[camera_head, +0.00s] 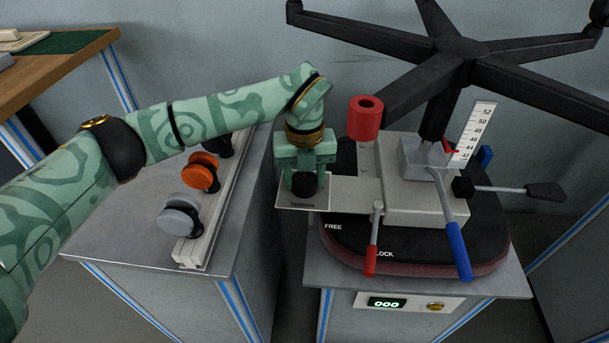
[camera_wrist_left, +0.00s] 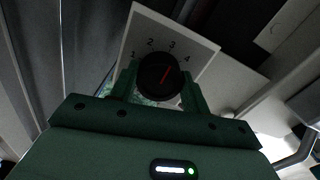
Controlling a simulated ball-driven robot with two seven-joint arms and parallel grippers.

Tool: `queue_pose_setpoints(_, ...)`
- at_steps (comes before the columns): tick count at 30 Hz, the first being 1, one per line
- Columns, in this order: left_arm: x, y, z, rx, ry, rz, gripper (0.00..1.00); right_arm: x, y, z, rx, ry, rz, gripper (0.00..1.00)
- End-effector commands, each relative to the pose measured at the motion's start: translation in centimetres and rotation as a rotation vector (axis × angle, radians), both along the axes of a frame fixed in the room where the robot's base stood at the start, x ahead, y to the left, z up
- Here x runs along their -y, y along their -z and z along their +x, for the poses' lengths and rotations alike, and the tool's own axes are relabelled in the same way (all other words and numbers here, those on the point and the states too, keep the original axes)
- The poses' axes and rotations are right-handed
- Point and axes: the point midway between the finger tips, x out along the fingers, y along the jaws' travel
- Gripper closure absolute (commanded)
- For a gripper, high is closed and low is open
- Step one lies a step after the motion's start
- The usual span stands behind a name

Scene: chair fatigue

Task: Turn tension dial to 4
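The tension dial (camera_head: 304,185) is a round black knob on a white plate marked TENSION (camera_head: 297,205), left of the upturned chair's mechanism. In the left wrist view the dial (camera_wrist_left: 160,77) shows a red pointer line, with numbers 1 to 4 on the plate (camera_wrist_left: 163,30) behind it. The pointer slants up and right, between 3 and 4. My left gripper (camera_head: 304,178) is over the dial, with one finger on each side of it. In the wrist view the fingers appear to touch the dial's sides. My right gripper is in neither view.
The mechanism carries a red cylinder (camera_head: 365,118), a red lever (camera_head: 372,245), a blue lever (camera_head: 456,240) and a black paddle lever (camera_head: 543,191). The chair's star base (camera_head: 462,48) spreads above.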

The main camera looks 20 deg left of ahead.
Motion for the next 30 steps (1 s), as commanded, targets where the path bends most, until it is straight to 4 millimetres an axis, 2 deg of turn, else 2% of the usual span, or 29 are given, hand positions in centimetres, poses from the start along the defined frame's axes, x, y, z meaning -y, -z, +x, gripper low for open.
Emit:
queue_pose_setpoints(4, 0.0, -0.1, 0.0, 0.001, 0.011, 0.000, 0.76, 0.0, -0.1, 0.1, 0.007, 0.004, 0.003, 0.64)
queue_pose_setpoints(7, 0.0, -0.3, 0.0, 0.002, 0.035, 0.001, 0.76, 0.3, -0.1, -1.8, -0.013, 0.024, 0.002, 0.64)
queue_pose_setpoints(11, 0.0, -0.5, 0.0, 0.003, 0.096, 0.001, 0.76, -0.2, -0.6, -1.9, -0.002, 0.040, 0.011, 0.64)
queue_pose_setpoints(30, 0.1, -0.4, 0.1, 0.003, 0.565, 0.003, 0.76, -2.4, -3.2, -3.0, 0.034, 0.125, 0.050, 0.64)
